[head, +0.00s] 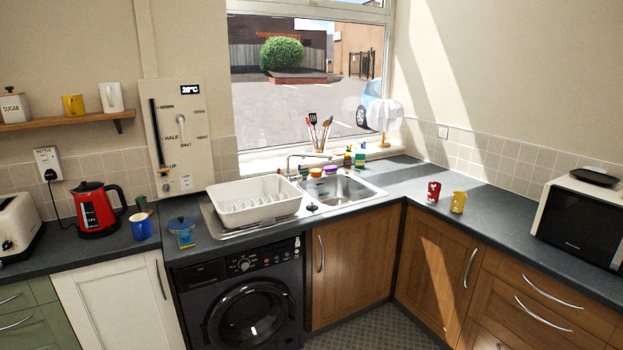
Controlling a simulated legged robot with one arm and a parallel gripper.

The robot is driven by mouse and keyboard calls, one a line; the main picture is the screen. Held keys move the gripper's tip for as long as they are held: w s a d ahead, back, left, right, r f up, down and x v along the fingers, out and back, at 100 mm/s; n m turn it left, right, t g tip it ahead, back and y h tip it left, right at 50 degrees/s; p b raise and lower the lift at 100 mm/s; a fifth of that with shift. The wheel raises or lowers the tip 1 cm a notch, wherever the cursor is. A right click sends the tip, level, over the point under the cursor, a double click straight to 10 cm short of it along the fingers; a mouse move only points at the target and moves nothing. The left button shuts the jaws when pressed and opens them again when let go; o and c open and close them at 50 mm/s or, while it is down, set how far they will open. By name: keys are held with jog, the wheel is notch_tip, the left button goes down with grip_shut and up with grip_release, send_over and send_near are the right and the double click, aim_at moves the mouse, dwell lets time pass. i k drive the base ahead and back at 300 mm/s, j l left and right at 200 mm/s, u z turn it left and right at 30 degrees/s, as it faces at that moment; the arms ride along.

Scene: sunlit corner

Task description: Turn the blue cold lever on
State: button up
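A sink tap (308,157) with a pale metal spout stands behind the sink (352,190), below the window. A blue cold lever cannot be made out for certain; the tap's base is small and partly hidden by the rack and nearby items. Whether any lever is on or off cannot be told, and no running water is visible. My gripper is not in view.
A white dish rack (257,203) stands left of the basin. A wall panel (178,136) holds a slider and dial.

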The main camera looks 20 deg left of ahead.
aim_at(299, 178)
jog(key=i+j+u, duration=0.15)
jog(key=i, duration=0.35)
jog(key=i+j+u, duration=0.15)
jog(key=i, duration=0.35)
jog(key=i+u, duration=0.2)
jog(key=i, duration=0.3)
jog(key=i+u, duration=0.15)
jog(key=i, duration=0.35)
jog(key=i+l+u, duration=0.15)
jog(key=i, duration=0.35)
jog(key=i+l+u, duration=0.15)
jog(key=i, duration=0.35)
jog(key=i+l+u, duration=0.2)
jog(key=i, duration=0.3)
